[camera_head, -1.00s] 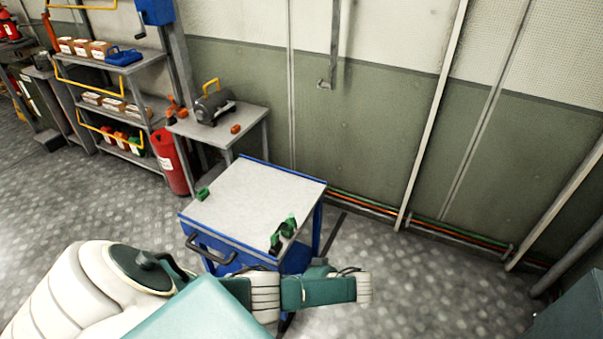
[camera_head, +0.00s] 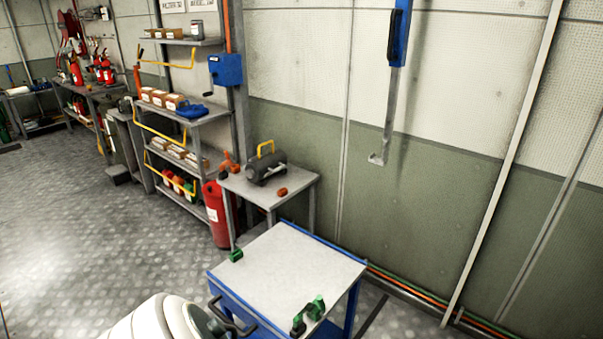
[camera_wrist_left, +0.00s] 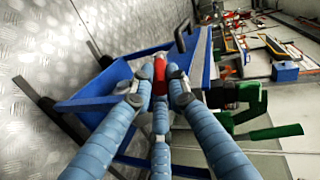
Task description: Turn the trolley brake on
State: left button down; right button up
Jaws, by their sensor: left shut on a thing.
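The blue trolley with a pale top (camera_head: 285,272) stands at the lower middle of the head view. Its black push handle (camera_head: 232,318) is on the near left side, and shows in the left wrist view (camera_wrist_left: 182,36). In that view, my left gripper (camera_wrist_left: 160,82) has its blue fingers closed around a small red part (camera_wrist_left: 160,70) at the trolley's blue frame (camera_wrist_left: 115,78). The fingers hide much of the red part, so I cannot tell its setting. In the head view only part of my left arm shows at the bottom. My right gripper is not in view.
Green items (camera_head: 308,315) sit on the trolley top's right side, and a small green one (camera_head: 236,255) at its left corner. A table (camera_head: 268,190) with a grey machine stands behind, beside a red cylinder (camera_head: 217,215) and shelves (camera_head: 190,112). Floor at left is clear.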

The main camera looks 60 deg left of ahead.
pick_arm(q)
jog(key=c, duration=1.8)
grip_release()
jog(key=shift+w+t, duration=0.3)
jog(key=shift+w, duration=0.25)
jog(key=shift+o, duration=0.6)
jog(key=shift+f, duration=0.1)
jog(key=shift+s+d, duration=0.1)
jog(key=shift+d, duration=0.15)
jog(key=v, duration=1.1)
jog(key=shift+w, duration=0.25)
jog(key=shift+d, duration=0.15)
